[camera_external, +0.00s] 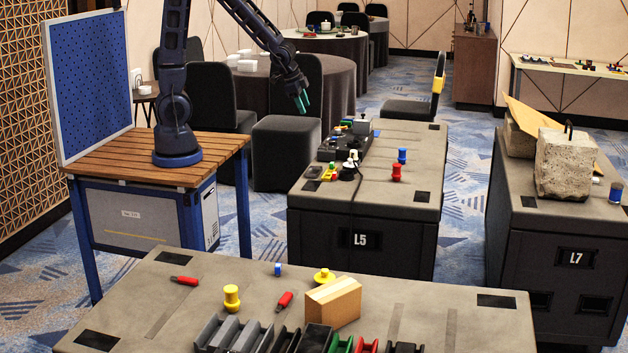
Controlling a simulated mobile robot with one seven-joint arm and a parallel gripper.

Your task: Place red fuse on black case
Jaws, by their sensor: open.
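My gripper (301,103), with teal fingertips, is open and empty. It hangs in the air left of the black device (350,143) on the case marked L5 (368,202). A red spool-shaped piece (397,173), which may be the red fuse, stands upright on that case's top, right of the device. A similar blue piece (402,156) stands just behind it. Two small red pieces with dark ends lie on the near table, one at left (185,281) and one near the middle (285,300). I cannot tell which case the task calls the black case.
The near table (210,270) carries a yellow spool (231,298), a cardboard box (332,302) and several bins along its front. Small coloured parts and a cable crowd the L5 top's left side. Its right side is mostly clear. A concrete block (565,165) sits on case L7.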

